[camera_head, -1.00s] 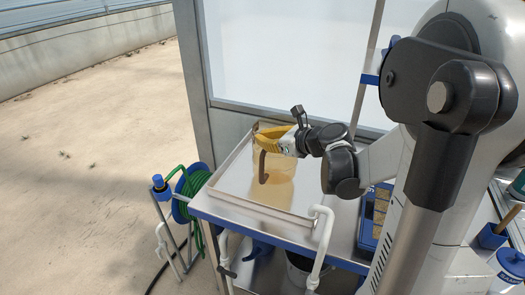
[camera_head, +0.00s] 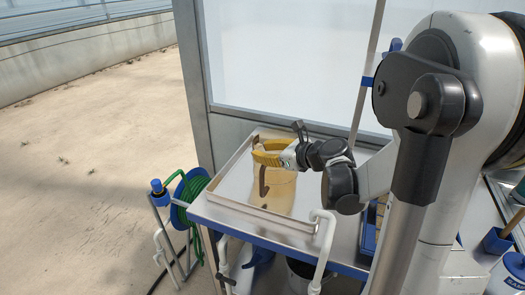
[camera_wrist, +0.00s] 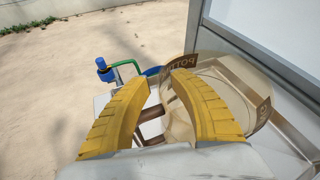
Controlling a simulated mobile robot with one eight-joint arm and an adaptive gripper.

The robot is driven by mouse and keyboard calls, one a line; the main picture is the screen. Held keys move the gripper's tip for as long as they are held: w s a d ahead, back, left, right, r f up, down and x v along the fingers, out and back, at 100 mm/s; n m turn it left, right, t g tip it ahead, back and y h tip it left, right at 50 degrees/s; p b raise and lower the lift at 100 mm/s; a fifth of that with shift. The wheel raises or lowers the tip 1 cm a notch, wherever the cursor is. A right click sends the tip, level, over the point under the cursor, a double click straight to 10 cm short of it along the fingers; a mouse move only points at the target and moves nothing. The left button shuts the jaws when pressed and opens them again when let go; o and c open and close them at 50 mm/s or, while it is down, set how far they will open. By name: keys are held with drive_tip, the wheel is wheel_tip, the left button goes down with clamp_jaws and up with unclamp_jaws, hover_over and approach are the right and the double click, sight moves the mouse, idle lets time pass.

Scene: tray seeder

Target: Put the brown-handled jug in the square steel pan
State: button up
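The jug (camera_head: 280,190) is see-through amber with a brown handle (camera_head: 263,181) and brown lettering near its rim. In the head view it stands upright within the square steel pan (camera_head: 232,206), seemingly on its floor. My gripper (camera_head: 258,152) is at the jug's upper part, its yellow fingers spread. In the wrist view the fingertips of my gripper (camera_wrist: 164,78) are apart, with the brown handle (camera_wrist: 150,126) seen below and between them. The jug's rim and lettering (camera_wrist: 192,45) show behind and right of the right finger, which hides part of the jug.
The pan sits on a steel table with a blue edge (camera_head: 290,256). A green hose reel (camera_head: 190,190) stands left of the table. A white pipe (camera_head: 323,240) rises at the front edge. A window panel (camera_head: 285,60) stands close behind.

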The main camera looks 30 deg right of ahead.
drive_tip(key=p+v, duration=0.3)
drive_tip(key=v, duration=0.8)
drive_tip(key=s+a+f+n+g, duration=0.1)
drive_tip(key=s+a+n+g, duration=0.1)
drive_tip(key=a+n, duration=0.5)
drive_tip(key=s+a+f+n+g, duration=0.1)
drive_tip(key=s+a+n+g, duration=0.2)
drive_tip(key=a+n, duration=0.4)
drive_tip(key=s+a+n+h, duration=0.2)
drive_tip(key=s+n, duration=0.2)
drive_tip(key=n, duration=0.4)
drive_tip(key=s+a+r+n+h, duration=0.1)
drive_tip(key=s+a+n, duration=0.1)
drive_tip(key=n, duration=0.7)
drive_tip(key=shift+s+a+g+h, duration=0.4)
drive_tip(key=shift+s, duration=0.45)
drive_tip(key=shift+a, duration=0.1)
